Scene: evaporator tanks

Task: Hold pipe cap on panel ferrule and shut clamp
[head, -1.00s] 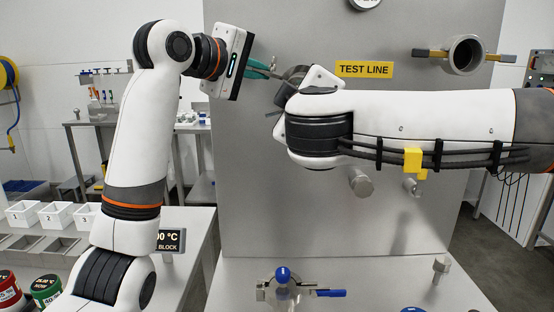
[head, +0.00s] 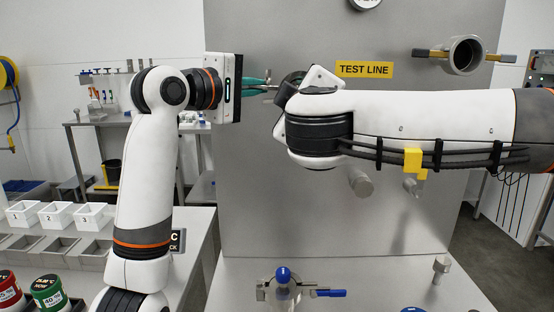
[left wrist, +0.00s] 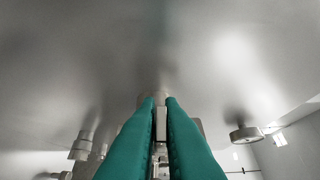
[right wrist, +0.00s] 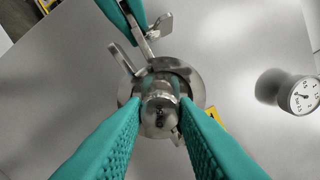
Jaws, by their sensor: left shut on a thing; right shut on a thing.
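The steel pipe cap (right wrist: 160,112) shows in the right wrist view, facing the camera in front of the round ferrule and clamp area (right wrist: 190,85) on the panel. My right gripper (right wrist: 162,104) is shut on the cap, one teal finger on each side. In the head view my right arm hides the cap and most of the clamp. My left gripper (head: 266,84) reaches in level from the left. Its teal fingers (right wrist: 128,15) are shut on a metal part of the clamp (right wrist: 147,47). A bent metal arm (right wrist: 122,58) sticks out beside it. I cannot tell whether the clamp is fully closed.
The grey panel (head: 250,200) carries a TEST LINE label (head: 364,69), an open pipe port (head: 466,54) at right and pipe stubs (head: 360,182) below my right arm. A blue-handled valve (head: 284,285) stands on the ledge. A gauge (right wrist: 304,96) shows at right.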

